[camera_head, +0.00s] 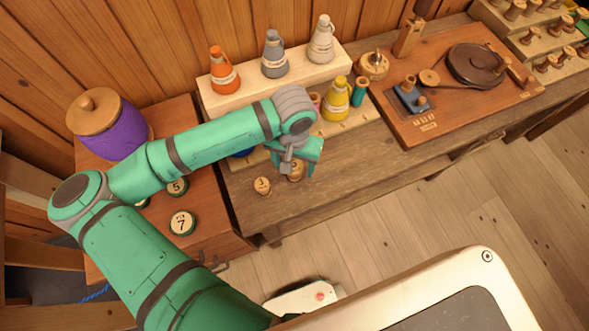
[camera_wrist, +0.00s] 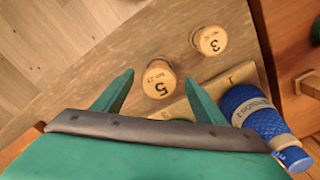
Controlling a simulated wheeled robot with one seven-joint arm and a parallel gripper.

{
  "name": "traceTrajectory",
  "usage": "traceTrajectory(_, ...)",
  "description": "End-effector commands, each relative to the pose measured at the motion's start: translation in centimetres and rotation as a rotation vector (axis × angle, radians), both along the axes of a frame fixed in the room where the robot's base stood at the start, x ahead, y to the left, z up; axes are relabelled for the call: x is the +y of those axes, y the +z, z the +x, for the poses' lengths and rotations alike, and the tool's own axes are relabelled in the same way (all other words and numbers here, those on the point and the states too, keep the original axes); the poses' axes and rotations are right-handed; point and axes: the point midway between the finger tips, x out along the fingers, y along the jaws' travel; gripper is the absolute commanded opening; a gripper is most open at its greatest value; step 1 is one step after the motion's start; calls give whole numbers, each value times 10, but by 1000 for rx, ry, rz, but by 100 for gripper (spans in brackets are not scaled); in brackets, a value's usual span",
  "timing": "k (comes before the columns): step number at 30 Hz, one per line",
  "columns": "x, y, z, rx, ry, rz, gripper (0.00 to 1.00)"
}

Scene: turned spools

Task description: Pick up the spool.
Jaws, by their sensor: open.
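Two small pale wooden spools stand on the wooden bench. The spool marked 5 (camera_wrist: 158,80) appears between my open fingers in the wrist view; in the head view this spool (camera_head: 296,172) is partly hidden under my gripper (camera_head: 291,163). The spool marked 3 (camera_wrist: 210,41) stands beside it, and shows in the head view (camera_head: 262,186) to the left, near the bench's front edge. In the wrist view my gripper (camera_wrist: 160,77) is open and empty, its green fingers either side of the 5 spool. I cannot tell how far the fingertips reach down around it.
A blue wrapped bottle-like thing (camera_wrist: 257,112) lies close to the right finger in the wrist view. A yellow cone (camera_head: 337,98) stands behind my gripper, and a stepped wooden rack (camera_head: 300,88) holds more cones. Round lids marked with numbers (camera_head: 182,223) lie on the left cabinet.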

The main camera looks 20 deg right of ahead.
Motion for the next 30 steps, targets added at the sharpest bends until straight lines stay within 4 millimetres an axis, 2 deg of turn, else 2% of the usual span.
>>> traceTrajectory(3,-2,-18,1,2,-1,3,65)
traceTrajectory(9,-3,-39,2,1,-1,-1,65)
traceTrajectory(17,-3,-42,2,1,-1,-1,65)
traceTrajectory(19,-3,-42,2,1,-1,-1,53)
traceTrajectory(23,-3,-42,2,1,-1,-1,22)
traceTrajectory(30,-3,-42,2,1,-1,-1,21)
